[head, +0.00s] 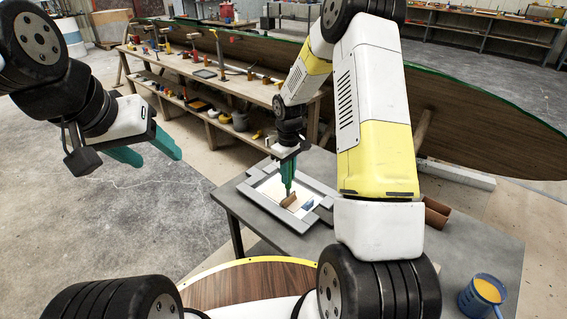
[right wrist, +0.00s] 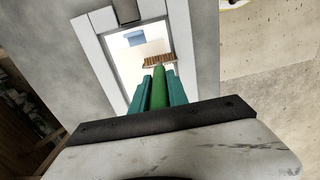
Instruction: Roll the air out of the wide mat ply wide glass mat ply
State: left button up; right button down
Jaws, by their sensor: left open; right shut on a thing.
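The mat ply looks like a pale white sheet (head: 271,186) inside a grey frame-like mould (head: 252,195) on the grey table; it also shows in the right wrist view (right wrist: 125,62). My right gripper (head: 288,183) is shut on the green handle (right wrist: 159,88) of a roller. The ribbed brown roller head (right wrist: 158,60) is over the pale sheet, inside the frame; I cannot tell whether it touches. A blue patch (right wrist: 133,38) lies beyond the roller at the sheet's far end. My left gripper (head: 157,154) is open and empty, in the air at the left, away from the table.
A pot of orange-yellow liquid (head: 484,291) stands at the table's right corner. Brown cylinders (head: 436,212) lie behind my right arm. A wooden bench (head: 205,85) with tools stands behind, before a long dark hull (head: 480,130). The floor at left is clear.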

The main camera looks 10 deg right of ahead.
jog(key=w+a, duration=0.7)
jog(key=w, duration=0.2)
jog(key=shift+w+a, duration=0.15)
jog(key=shift+w, duration=0.05)
dwell(0.7)
notch_tip(320, 180, up, 7)
dwell(0.8)
dwell(0.3)
